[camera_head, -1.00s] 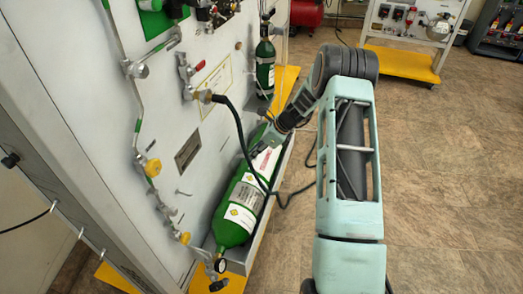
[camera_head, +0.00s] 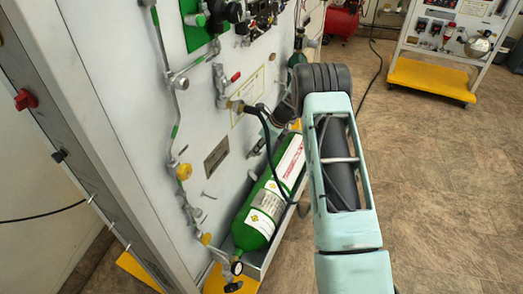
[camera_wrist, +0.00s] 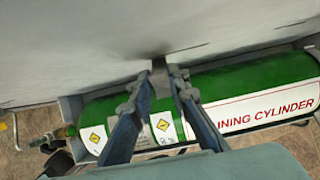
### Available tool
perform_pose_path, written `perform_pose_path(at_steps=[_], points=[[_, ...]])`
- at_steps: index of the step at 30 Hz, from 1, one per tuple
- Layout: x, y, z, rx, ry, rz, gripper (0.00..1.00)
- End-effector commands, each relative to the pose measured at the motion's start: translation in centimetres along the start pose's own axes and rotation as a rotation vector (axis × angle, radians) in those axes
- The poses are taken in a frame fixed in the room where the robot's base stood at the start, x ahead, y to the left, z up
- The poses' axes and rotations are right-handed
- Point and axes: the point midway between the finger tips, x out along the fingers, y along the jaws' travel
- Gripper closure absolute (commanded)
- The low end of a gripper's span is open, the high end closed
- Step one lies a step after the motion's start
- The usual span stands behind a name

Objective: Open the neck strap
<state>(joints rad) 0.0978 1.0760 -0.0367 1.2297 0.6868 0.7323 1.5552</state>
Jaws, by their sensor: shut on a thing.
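The green cylinder (camera_head: 258,215) lies tilted in a metal tray at the foot of the panel. In the wrist view the cylinder (camera_wrist: 210,90) runs across behind my fingers, with a white label reading "INING CYLINDER". My gripper (camera_wrist: 162,72) has its fingertips close together at the pale panel, above the cylinder's edge. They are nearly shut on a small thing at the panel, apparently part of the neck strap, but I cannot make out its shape. In the head view my arm hides most of the gripper. No strap shows clearly around the cylinder.
The white panel (camera_head: 110,80) with pipes and valves stands at the left. A black hose (camera_head: 268,150) runs from a panel valve down past the cylinder. A yellow-based cart (camera_head: 430,78) stands at the back right. The brown floor at the right is clear.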

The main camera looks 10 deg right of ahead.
Motion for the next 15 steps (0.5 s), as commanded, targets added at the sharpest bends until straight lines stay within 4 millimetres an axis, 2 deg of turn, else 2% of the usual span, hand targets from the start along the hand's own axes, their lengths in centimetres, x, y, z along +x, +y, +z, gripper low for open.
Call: perform_pose_path(at_steps=[13, 14, 15], points=[[0.24, 0.09, 0.35, 0.000, -0.003, 0.000, 1.00], [0.24, 0.10, 0.35, 0.000, -0.003, 0.000, 0.82], [0.24, 0.10, 0.33, 0.000, -0.003, 0.001, 0.78]])
